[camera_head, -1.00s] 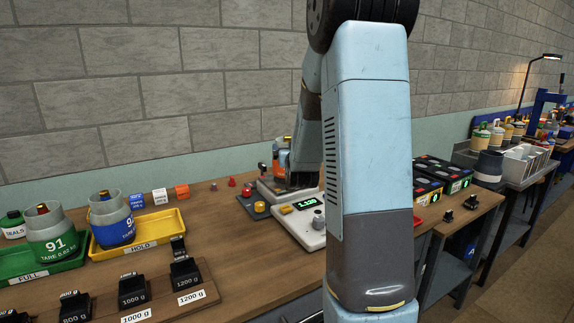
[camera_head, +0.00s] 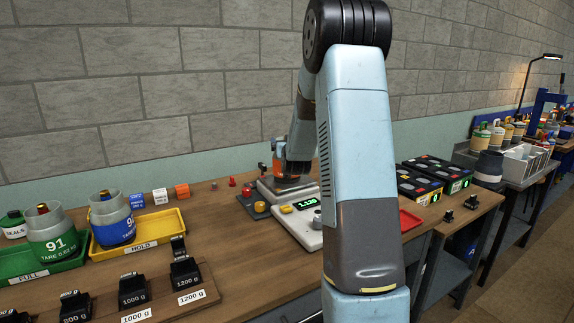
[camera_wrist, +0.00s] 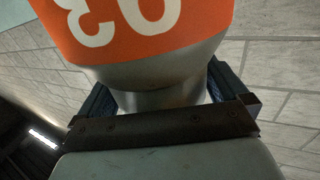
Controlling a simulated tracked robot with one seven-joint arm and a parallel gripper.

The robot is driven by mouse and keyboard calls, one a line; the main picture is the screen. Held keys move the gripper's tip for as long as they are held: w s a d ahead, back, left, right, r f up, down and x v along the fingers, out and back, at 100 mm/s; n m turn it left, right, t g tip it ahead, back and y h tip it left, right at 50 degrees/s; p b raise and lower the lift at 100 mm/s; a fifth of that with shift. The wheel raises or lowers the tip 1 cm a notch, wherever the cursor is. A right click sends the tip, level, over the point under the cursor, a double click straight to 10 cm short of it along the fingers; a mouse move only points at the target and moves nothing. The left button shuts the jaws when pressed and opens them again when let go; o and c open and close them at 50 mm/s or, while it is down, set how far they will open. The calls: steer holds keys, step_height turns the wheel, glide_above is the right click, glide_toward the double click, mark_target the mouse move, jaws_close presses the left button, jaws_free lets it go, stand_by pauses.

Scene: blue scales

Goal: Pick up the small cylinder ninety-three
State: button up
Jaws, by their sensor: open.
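The small cylinder ninety-three (camera_wrist: 150,45) fills the top of the wrist view, with an orange label and a white number that appears upside down. Its grey neck narrows between the two fingers of my gripper (camera_wrist: 163,95). The fingers are open, one on each side of the neck; I cannot tell whether either touches it. In the head view, a bit of orange, apparently the cylinder (camera_head: 278,168), shows at the scale beside my arm. My arm hides most of it, and my fingers are not clear there.
Cylinder 91 (camera_head: 53,243) stands in the green FULL tray, and a blue-labelled cylinder (camera_head: 113,232) in the yellow HOLD tray (camera_head: 176,224). Black weights (camera_head: 185,273) line the front.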

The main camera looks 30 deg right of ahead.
steer(key=c, duration=1.7)
steer(key=shift+r, duration=0.15)
steer(key=shift+r, duration=0.1)
